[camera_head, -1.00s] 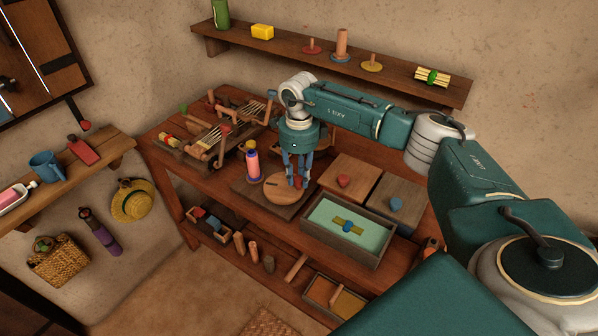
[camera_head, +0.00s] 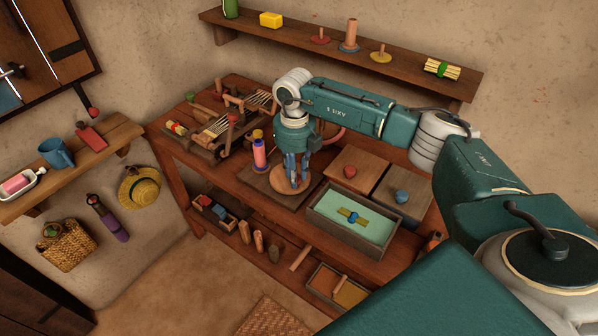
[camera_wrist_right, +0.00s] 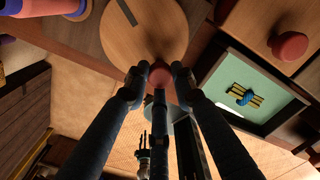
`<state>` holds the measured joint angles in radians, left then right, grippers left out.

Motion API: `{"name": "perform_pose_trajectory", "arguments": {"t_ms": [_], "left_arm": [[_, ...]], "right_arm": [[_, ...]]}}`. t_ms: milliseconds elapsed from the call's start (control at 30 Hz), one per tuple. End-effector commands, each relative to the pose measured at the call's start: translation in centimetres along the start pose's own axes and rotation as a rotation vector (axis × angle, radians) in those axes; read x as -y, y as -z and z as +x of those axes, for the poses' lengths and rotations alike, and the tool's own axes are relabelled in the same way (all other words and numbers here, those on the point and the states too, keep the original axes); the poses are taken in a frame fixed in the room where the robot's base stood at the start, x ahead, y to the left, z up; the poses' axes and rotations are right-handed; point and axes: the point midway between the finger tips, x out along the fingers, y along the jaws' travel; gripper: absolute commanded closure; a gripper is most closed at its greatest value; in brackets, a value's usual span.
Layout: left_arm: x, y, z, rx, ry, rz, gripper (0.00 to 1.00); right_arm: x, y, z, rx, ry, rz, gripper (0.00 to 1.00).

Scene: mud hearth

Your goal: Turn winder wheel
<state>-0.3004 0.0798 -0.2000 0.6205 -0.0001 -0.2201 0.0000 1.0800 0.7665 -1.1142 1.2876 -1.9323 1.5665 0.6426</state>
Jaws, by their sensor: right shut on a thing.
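The winder wheel is a flat round wooden disc (camera_head: 280,186) with a dark stripe, lying on a dark board (camera_head: 258,188) on the bench. In the right wrist view the disc (camera_wrist_right: 150,28) fills the top middle, and its reddish knob (camera_wrist_right: 160,73) stands near the rim. My right gripper (camera_head: 293,187) points down at the disc's near side. Its fingers are closed around the knob, as the right wrist view (camera_wrist_right: 157,80) shows. A pink spool (camera_head: 260,155) stands upright behind the disc. A small dark pronged shape low in the right wrist view may be my left gripper (camera_wrist_right: 143,148).
A tray with a green inside (camera_head: 325,213) stands close on the right, with two knobbed wooden lids (camera_head: 340,184) behind it. A wooden frame device (camera_head: 208,138) occupies the bench's left. A wall shelf (camera_head: 300,40) runs above. A lower shelf holds small boxes and pegs.

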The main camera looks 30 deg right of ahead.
Motion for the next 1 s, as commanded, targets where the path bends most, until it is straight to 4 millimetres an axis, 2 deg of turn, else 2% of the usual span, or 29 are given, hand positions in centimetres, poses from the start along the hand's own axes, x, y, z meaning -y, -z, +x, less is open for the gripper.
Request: {"name": "perform_pose_trajectory", "arguments": {"t_ms": [467, 1000], "left_arm": [[0.0, 0.0, 0.3, 0.0, 0.0, 0.0, 0.6], [0.0, 0.0, 0.6, 0.0, 0.0, 0.0, 0.6]], "right_arm": [[-2.1, -0.3, 0.1, -0.005, 0.002, 0.451, 1.0], [-3.9, -1.8, 0.1, -0.006, 0.002, 0.942, 1.0]]}}
